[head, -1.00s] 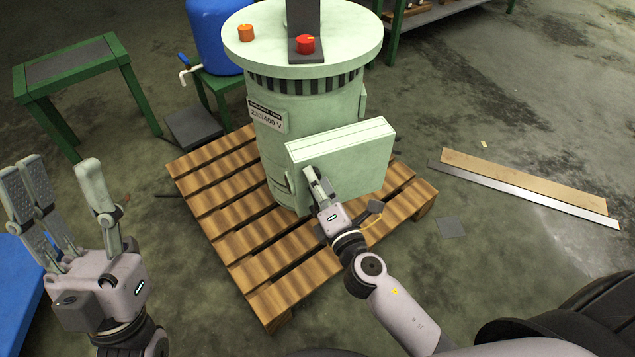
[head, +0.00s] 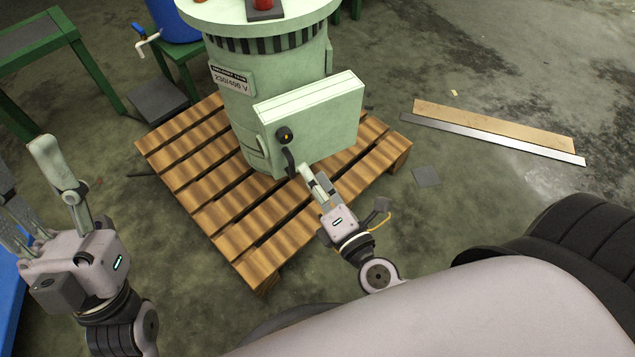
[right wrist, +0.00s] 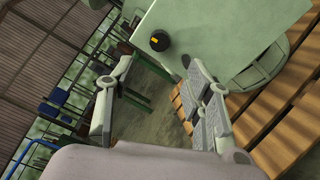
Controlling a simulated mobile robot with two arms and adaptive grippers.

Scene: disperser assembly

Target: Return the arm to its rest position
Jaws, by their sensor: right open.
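My right gripper (head: 308,180) is open and empty in front of the pale green box (head: 320,118) on the side of the machine. In the right wrist view its fingers (right wrist: 160,105) are spread apart with nothing between them. A black knob with a yellow mark (head: 285,135) sits on the box's front face, and it also shows in the right wrist view (right wrist: 160,40). In the head view a black curved part (head: 290,160) is below the knob, close to the fingertips. My left gripper (head: 35,190) is open at the left, with nothing visible between its fingers.
The pale green machine (head: 235,105) stands on a wooden pallet (head: 215,215). A green table (head: 30,45) and a blue barrel (head: 175,20) are behind at the left. Wood and metal strips (head: 490,125) lie on the floor at the right.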

